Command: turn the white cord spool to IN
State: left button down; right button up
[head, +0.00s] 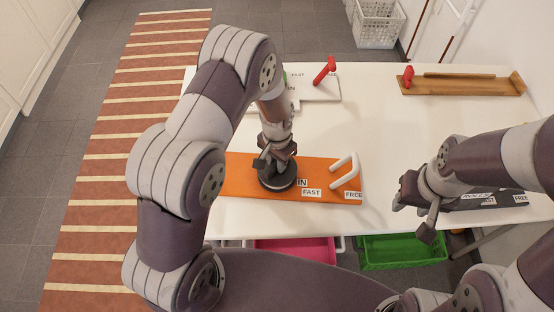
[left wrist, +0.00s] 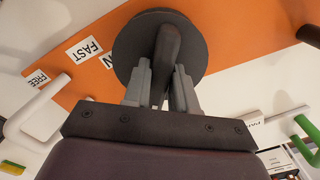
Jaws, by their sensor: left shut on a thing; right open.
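An orange board (head: 240,193) lies on the white table with labels IN, FAST and FREE along its near right part. A round black dial (head: 279,182) sits on it beside IN, and a white bent handle (head: 345,170) stands at its right end. My left gripper (head: 275,160) points down onto the dial. In the left wrist view, its fingers (left wrist: 162,82) are shut on the raised dark ridge of the dial (left wrist: 200,45). No separate white spool or cord shows clearly. My right gripper (head: 412,213) is open and empty, right of the orange board.
A white board (head: 320,90) with a red handle (head: 325,70) lies behind my left arm. A wooden tray (head: 460,87) stands back right. A dark labelled board (head: 490,201) lies beneath my right arm. Pink (head: 295,250) and green (head: 400,251) bins sit below the table's front edge.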

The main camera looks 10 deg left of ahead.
pick_arm(q)
jog(key=m, duration=1.1)
jog(key=shift+p, duration=0.35)
dwell(0.4)
jog(key=c, duration=1)
grip_release()
notch_tip(320, 180, up, 13)
jog(key=b, duration=0.1)
jog(key=shift+f, duration=0.1)
